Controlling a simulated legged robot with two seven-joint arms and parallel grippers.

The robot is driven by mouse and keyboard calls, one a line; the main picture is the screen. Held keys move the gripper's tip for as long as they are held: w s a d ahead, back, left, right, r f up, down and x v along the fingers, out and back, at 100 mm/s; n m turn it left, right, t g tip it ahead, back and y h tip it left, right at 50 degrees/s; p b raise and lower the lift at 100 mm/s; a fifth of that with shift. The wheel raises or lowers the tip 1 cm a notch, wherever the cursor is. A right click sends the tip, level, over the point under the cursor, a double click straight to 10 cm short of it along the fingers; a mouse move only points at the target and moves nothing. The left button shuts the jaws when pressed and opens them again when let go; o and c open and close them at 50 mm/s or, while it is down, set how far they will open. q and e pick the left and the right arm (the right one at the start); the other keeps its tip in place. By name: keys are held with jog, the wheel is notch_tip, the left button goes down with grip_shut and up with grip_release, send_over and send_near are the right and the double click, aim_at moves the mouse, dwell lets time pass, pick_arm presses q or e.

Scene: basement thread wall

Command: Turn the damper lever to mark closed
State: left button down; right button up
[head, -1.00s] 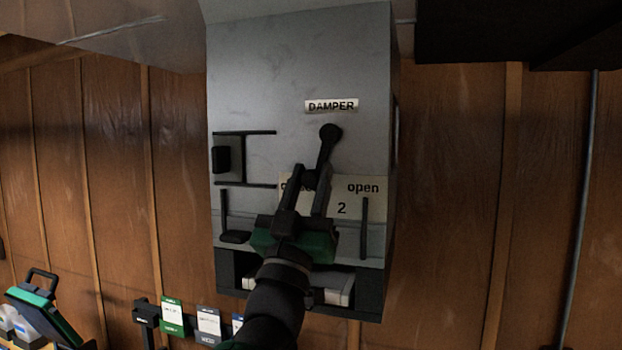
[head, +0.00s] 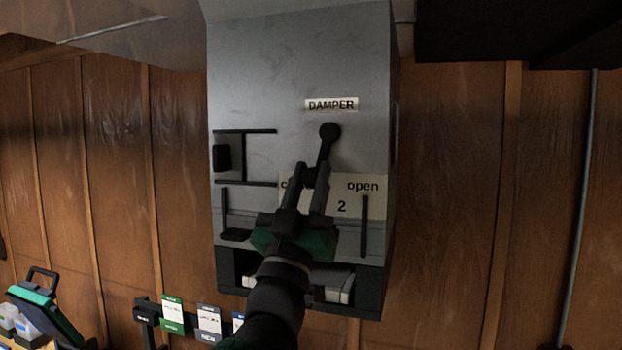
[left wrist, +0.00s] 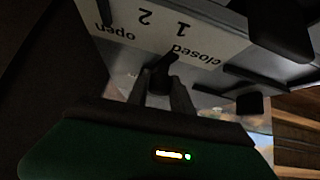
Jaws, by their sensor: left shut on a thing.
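The black damper lever (head: 325,149) hangs from its round pivot on a grey box, below the DAMPER label (head: 331,105). It points down and slightly left. My left gripper (head: 313,172) is shut on the lever's lower end, which also shows between the fingers in the left wrist view (left wrist: 163,73). The pale mark plate (head: 362,198) lies behind; "open" and "2" are readable at its right, while my fingers cover most of "closed". In the left wrist view the plate (left wrist: 150,38) reads "closed", 1, 2 and "open", with the lever end near "closed" and 1. My right gripper is not in view.
Thin black bars (head: 364,226) stand out from the grey box (head: 270,60) beside the plate. A black bracket (head: 244,158) is at its left. Small cards (head: 172,314) and a green-and-black case (head: 45,308) are lower left.

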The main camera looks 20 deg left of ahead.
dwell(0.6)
pick_arm(q)
jog(key=shift+a+m+h+b, duration=0.25)
jog(key=shift+m+h+b, duration=0.25)
jog(key=shift+m+h, duration=0.35)
jog(key=shift+a+m+h+b, duration=0.25)
jog(key=shift+m+h+b, duration=0.25)
jog(key=shift+m+h, duration=0.35)
jog(key=shift+a+r+m+g+h+p, duration=0.2)
jog(key=shift+a+r+m+g+h, duration=0.4)
jog(key=shift+m+h, duration=0.85)
jog(key=shift+a+r+m+g+h+p, duration=0.2)
jog(key=shift+m+g+h, duration=0.8)
jog(key=shift+m, duration=0.8)
jog(key=shift+a+r+m+g+h+p, duration=0.3)
jog(key=shift+m+g+h, duration=0.3)
jog(key=shift+m+h, duration=0.9)
jog(key=shift+a+f+m, duration=0.1)
jog(key=shift+m, duration=0.25)
